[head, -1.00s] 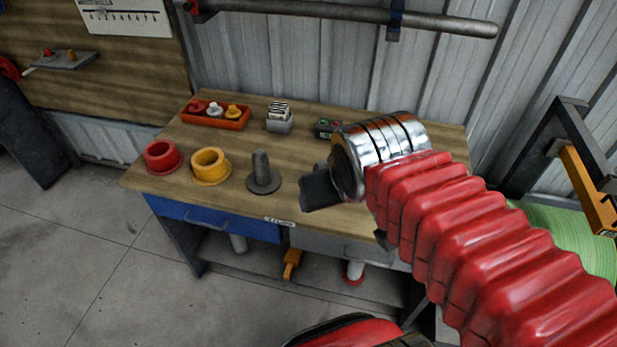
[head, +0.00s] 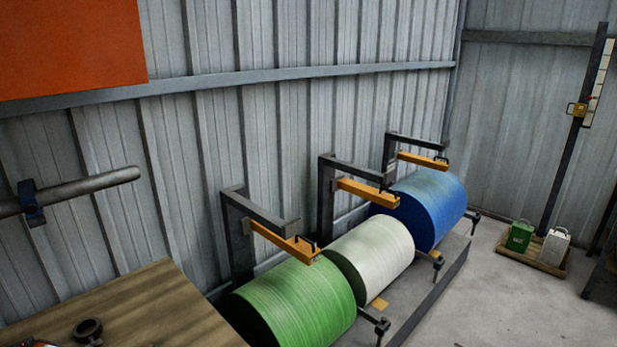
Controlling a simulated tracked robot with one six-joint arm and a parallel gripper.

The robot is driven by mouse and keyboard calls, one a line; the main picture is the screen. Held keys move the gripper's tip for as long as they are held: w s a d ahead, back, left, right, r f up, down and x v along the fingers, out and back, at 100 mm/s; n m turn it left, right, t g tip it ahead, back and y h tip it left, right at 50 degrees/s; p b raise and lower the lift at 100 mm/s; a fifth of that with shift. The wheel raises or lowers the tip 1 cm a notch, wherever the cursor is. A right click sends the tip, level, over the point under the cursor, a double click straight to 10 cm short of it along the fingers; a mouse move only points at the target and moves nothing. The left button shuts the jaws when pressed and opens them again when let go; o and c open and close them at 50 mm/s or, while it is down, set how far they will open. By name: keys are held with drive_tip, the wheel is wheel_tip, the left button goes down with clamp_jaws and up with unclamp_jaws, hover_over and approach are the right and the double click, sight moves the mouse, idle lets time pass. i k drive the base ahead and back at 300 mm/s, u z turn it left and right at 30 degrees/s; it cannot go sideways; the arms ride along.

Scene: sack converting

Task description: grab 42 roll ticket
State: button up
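No roll ticket can be made out for sure in the head view. A green roll (head: 298,303), a white roll (head: 372,250) and a blue roll (head: 428,208) lie side by side on a low grey platform (head: 430,298). A small tan piece (head: 379,303) lies on the platform by the white roll; I cannot tell what it is. Pale plates (head: 599,82) hang in a column on a dark post at the right. My gripper is out of view.
A wooden bench top (head: 130,312) fills the lower left, with a dark ring-shaped part (head: 88,331) on it. Yellow arms (head: 285,242) on dark brackets reach over the rolls. A green can (head: 520,236) and a white can (head: 555,246) stand on a pallet.

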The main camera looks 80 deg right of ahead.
sight(391, 163)
drive_tip(key=z, duration=4.2)
